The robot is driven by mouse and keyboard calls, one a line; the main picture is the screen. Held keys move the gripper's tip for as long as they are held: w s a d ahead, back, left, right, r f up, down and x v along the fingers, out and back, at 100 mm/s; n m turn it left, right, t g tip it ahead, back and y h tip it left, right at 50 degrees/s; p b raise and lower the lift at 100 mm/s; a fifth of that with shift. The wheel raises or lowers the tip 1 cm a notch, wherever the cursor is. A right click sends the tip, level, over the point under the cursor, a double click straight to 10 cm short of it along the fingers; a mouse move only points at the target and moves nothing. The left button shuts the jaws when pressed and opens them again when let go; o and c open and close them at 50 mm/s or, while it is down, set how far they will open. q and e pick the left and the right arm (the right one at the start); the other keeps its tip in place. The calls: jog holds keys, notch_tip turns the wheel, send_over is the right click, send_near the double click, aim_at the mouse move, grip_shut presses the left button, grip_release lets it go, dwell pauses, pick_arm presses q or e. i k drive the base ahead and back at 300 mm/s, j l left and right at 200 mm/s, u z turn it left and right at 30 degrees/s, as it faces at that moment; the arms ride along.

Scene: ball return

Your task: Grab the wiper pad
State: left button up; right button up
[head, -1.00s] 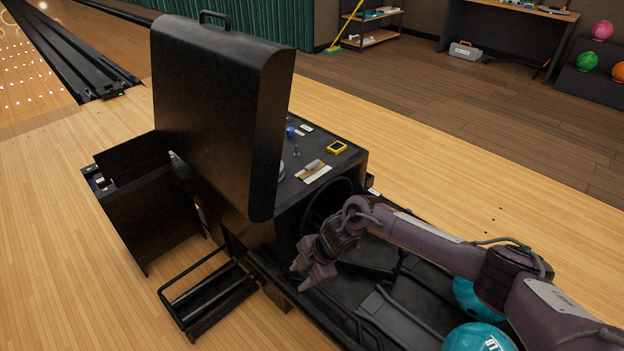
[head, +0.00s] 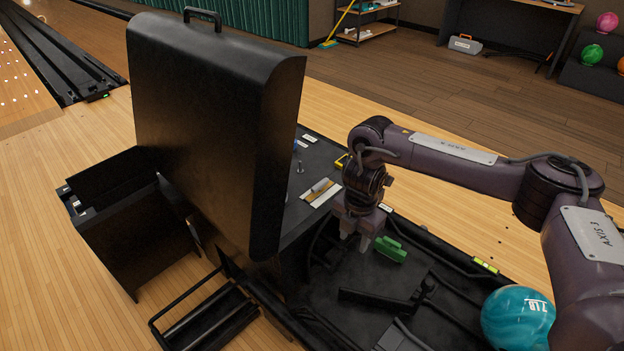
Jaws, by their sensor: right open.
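A green block with a raised grip, which looks like the wiper pad (head: 390,249), lies in the dark ball return bed beyond the open cover. My right gripper (head: 355,243) points down just to the left of it in the picture, with its fingers apart and nothing between them. The gripper appears close to the pad's left end; whether they touch, I cannot tell. My left gripper is out of view.
The tall black cover (head: 205,130) stands raised on the left. A deck (head: 310,158) behind the gripper carries a white card (head: 321,193) and small parts. A teal ball (head: 517,318) sits at the lower right. A black step frame (head: 205,315) stands in front.

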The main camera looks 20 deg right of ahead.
aim_at(325, 185)
jog(key=i, duration=0.9)
